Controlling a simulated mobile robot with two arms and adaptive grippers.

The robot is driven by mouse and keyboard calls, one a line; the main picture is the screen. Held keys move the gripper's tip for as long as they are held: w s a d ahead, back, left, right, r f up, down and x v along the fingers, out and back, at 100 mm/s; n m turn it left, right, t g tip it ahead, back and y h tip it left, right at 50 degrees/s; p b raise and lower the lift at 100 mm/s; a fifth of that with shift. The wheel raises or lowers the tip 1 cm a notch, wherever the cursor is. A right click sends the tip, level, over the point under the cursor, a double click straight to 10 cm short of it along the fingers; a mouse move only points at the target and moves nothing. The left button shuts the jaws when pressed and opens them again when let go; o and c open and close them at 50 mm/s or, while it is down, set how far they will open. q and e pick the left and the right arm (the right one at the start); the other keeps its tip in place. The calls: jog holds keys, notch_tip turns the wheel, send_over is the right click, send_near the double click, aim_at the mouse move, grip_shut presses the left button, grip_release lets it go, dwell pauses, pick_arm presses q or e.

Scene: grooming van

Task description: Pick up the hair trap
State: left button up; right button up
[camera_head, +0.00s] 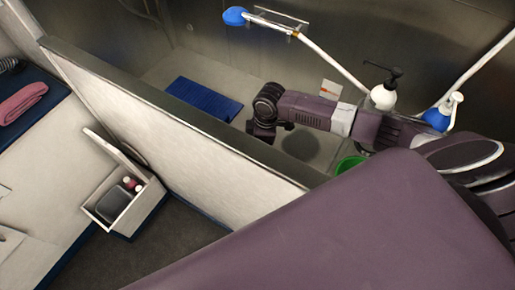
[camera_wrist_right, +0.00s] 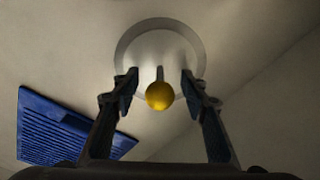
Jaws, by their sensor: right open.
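In the right wrist view, what I take to be the hair trap shows as a yellow ball knob (camera_wrist_right: 160,97) on a short dark stem. Behind it is a round pale disc with a grey rim (camera_wrist_right: 160,32), set against the pale tub surface. My right gripper (camera_wrist_right: 160,76) is open, with one finger on each side of the knob in the picture. No finger appears to touch the knob, and I cannot tell the exact depth between them. In the head view, my right gripper (camera_head: 263,130) hangs inside the tub; the hair trap cannot be made out there. My left gripper is out of view.
A blue slatted mat (camera_head: 204,99) lies in the tub left of my gripper; it also shows in the wrist view (camera_wrist_right: 65,130). The tub's front wall (camera_head: 170,115) runs diagonally. A pump bottle (camera_head: 384,95), blue-white bottle (camera_head: 440,115) and green container (camera_head: 348,163) are at right.

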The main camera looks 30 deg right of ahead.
grip_shut()
dwell(0.5)
